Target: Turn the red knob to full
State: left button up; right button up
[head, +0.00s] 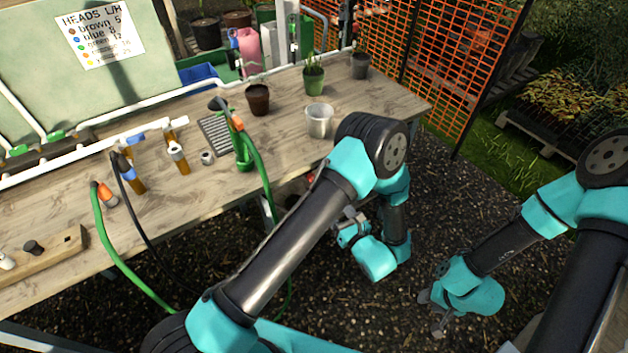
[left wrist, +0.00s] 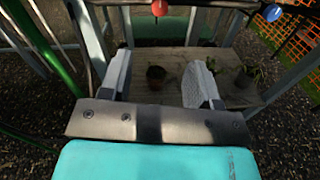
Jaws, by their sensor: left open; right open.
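The red knob (left wrist: 160,7) shows at the top edge of the left wrist view, ahead of my left gripper (left wrist: 158,72) and partly cut off. In the head view a small red spot (head: 311,178) under the bench's front edge looks like the same knob, mostly hidden by my left arm. My left gripper (head: 346,228) is in front of the bench, below its top; its jaws are apart with nothing between them, clear of the knob. My right gripper (head: 434,312) is open and empty, low over the gravel at the right.
A blue knob (left wrist: 247,5) is right of the red one. A low wooden shelf (left wrist: 176,60) under the bench holds pots (left wrist: 156,76). The bench top (head: 205,180) carries hoses, fittings and pots. Orange mesh fencing (head: 445,70) stands behind. The gravel in front is clear.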

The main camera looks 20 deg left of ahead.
pick_arm(q)
jog(key=x, duration=1.5)
jog(key=shift+w+a, duration=0.2)
jog(key=shift+w, duration=0.05)
jog(key=c, duration=0.9)
